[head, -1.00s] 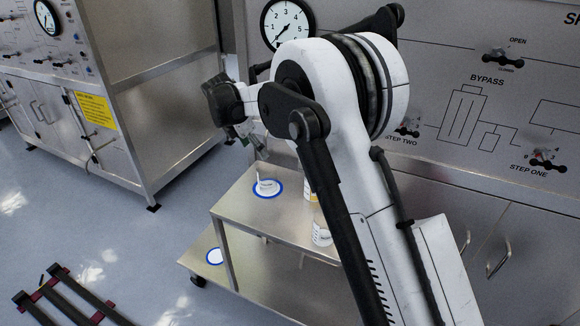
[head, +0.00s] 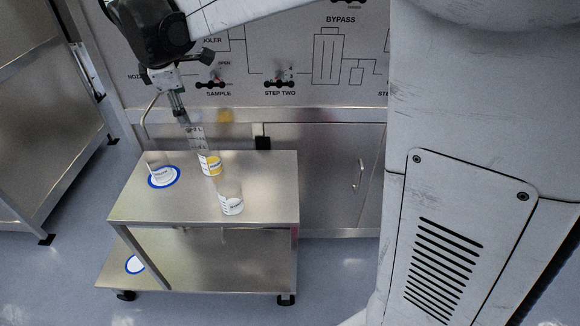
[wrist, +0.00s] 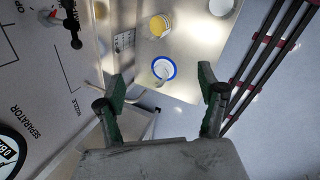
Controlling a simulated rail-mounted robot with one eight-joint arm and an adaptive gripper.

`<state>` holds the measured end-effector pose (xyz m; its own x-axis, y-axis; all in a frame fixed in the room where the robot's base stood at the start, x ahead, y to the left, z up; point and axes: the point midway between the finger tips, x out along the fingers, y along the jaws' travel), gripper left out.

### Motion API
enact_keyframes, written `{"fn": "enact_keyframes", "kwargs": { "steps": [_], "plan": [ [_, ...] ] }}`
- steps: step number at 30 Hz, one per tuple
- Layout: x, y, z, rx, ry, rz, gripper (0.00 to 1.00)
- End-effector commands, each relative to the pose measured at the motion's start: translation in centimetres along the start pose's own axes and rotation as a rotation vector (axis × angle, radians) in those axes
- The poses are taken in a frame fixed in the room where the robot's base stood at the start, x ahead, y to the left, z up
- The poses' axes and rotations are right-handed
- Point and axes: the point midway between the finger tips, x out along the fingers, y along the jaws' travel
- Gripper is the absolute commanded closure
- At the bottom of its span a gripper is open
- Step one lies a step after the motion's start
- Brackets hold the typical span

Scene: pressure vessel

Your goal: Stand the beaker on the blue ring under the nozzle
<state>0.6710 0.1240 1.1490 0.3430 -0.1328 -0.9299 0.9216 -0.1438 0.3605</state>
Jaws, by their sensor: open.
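The blue ring (head: 163,177) lies at the left of the upper cart shelf, with a white labelled disc inside it and a thin pale object beside it. It also shows in the wrist view (wrist: 164,68). A clear beaker (head: 231,203) with a white label stands near the shelf's front, and a yellow-labelled container (head: 210,165) stands behind it, also visible in the wrist view (wrist: 160,25). The bent pipe (head: 147,115) beside the NOZZLE lettering comes off the panel; its outlet is unclear. My gripper (head: 181,112) is above the shelf, open and empty in the wrist view (wrist: 162,82).
The metal cart (head: 268,178) has a lower shelf with another blue-rimmed white disc (head: 135,265). The steel panel (head: 290,45) with valve handles rises behind it. A steel cabinet (head: 40,110) stands at the left. The shelf's right side is bare.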

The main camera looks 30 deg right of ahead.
Motion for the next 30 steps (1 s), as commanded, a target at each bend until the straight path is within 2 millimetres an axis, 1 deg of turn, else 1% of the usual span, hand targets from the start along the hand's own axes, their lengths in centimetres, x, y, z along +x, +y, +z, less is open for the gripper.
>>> {"fn": "enact_keyframes", "kwargs": {
  "steps": [1,6,11,15,19,23,27,30],
  "plan": [
    [-1.1,-1.3,1.4,0.059,0.01,0.007,0.28],
    [-3.5,-4.9,5.3,0.28,0.05,0.03,0.28],
    [-5.2,-8.7,8.5,0.491,0.091,0.048,0.28],
    [-6.1,-12.3,10.9,0.676,0.13,0.061,0.28],
    [-6.5,-15.8,12.9,0.848,0.167,0.07,0.28],
    [-6.5,-19.4,14.6,1.019,0.207,0.076,0.28],
    [-6.0,-23.1,16.0,1.196,0.252,0.081,0.28],
    [-5.5,-25.2,16.7,1.301,0.278,0.082,0.28]
  ]
}}
